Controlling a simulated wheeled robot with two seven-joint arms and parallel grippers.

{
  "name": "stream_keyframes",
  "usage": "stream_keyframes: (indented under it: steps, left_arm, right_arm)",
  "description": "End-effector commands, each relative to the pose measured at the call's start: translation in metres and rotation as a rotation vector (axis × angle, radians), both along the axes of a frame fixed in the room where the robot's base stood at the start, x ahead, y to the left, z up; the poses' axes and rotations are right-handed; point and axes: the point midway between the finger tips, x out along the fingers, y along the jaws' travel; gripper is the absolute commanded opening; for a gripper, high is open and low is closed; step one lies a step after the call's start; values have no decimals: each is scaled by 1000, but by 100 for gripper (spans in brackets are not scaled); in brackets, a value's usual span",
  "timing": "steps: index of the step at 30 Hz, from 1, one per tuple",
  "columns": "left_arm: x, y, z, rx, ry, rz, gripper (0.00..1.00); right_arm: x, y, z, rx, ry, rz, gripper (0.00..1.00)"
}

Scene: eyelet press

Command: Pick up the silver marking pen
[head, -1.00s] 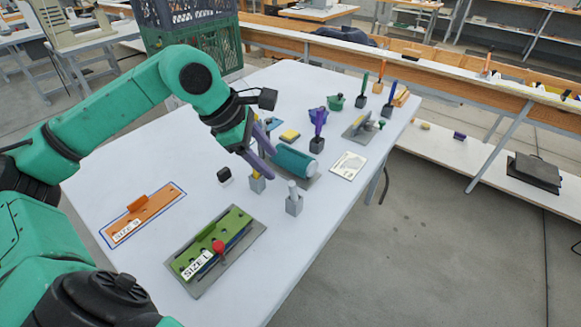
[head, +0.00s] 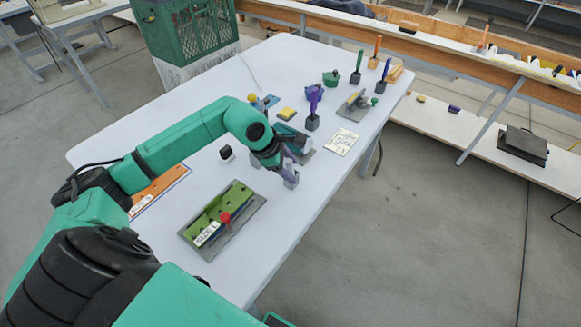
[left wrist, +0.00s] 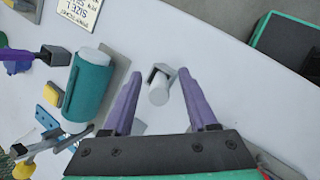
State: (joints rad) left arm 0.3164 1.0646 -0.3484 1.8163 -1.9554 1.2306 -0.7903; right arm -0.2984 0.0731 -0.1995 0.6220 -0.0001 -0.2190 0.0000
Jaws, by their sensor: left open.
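The silver marking pen (left wrist: 158,90) stands in a small grey holder (left wrist: 166,70) in the left wrist view, seen from above. My left gripper (left wrist: 161,76) is open, with its two purple fingers on either side of the pen and a gap to each. In the head view, the left gripper (head: 293,162) is above the grey holder (head: 291,182), and the pen is mostly hidden by the gripper. My right gripper is not in view.
A teal cylinder (left wrist: 88,85) lies beside the left gripper. The green SIZE L plate (head: 222,212) with a red knob is nearer to me. A purple pen (head: 314,98) stands in a holder farther back. The table's right edge is close to the grey holder.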

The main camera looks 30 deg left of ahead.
Motion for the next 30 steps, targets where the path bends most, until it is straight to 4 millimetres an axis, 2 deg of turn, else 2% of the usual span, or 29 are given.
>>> stream_keyframes:
  steps: [1, 3, 5, 15, 20, 26, 30]
  left_arm:
    - [0, 0, 0, 0, 0, 0, 47]
    - [0, 0, 0, 0, 0, 0, 20]
    - [0, 0, 0, 0, 0, 1, 0]
    - [0, 0, 2, 0, 0, 1, 0]
    - [1, 0, 14, 0, -3, 2, 0]
    - [1, 1, 57, 1, -7, 1, 0]
    - [2, 0, 101, -1, -9, 2, 0]
  right_arm:
    - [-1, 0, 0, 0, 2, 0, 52]
    - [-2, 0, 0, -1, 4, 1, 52]
    - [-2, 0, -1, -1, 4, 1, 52]
    - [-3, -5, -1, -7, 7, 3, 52]
    - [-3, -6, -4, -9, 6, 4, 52]
    - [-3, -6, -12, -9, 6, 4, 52]
    - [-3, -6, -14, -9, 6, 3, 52]
